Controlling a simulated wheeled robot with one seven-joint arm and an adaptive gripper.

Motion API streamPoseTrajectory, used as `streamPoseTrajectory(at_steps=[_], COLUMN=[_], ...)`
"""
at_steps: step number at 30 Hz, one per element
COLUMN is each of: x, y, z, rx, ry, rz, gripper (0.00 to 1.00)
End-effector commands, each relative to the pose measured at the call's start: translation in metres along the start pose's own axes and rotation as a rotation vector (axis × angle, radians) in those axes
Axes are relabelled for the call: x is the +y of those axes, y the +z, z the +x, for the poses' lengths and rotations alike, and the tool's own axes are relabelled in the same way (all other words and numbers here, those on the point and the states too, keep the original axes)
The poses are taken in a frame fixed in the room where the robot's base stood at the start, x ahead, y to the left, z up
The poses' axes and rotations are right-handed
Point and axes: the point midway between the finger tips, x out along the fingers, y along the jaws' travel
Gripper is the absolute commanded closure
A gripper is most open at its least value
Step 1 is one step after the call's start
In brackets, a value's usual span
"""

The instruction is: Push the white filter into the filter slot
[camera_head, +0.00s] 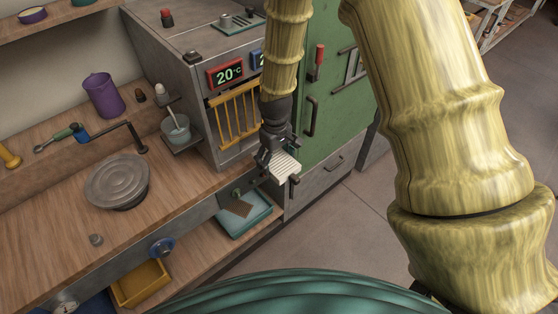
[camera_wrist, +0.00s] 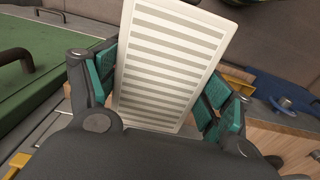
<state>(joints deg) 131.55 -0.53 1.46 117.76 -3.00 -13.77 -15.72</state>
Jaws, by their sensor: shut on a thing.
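The white filter (camera_head: 286,166) is a flat panel with grey stripes, held at the front of the grey machine, below its yellow-barred opening. My gripper (camera_head: 272,154) is shut on it and points downward. In the wrist view the filter (camera_wrist: 170,62) stands between the teal finger pads of my gripper (camera_wrist: 160,90), with a pad against each long edge. I cannot make out the filter slot in either view; my gripper and the filter cover part of the machine's lower front.
The grey machine (camera_head: 190,62) has a red-framed display reading 20°C and yellow bars (camera_head: 236,112). A green door (camera_head: 335,95) with handles is to the right. A teal tray (camera_head: 245,222) lies on the shelf below.

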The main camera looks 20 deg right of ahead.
Motion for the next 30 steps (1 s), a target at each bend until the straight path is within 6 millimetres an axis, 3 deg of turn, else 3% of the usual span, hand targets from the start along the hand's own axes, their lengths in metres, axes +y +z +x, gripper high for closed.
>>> streamPoseTrajectory(at_steps=[15, 30], x=[0.0, 0.0], y=[-0.034, -0.038], z=[0.0, 0.0], rx=[0.0, 0.0], ry=[0.0, 0.0], rz=[0.0, 0.0], gripper=[0.53, 0.53])
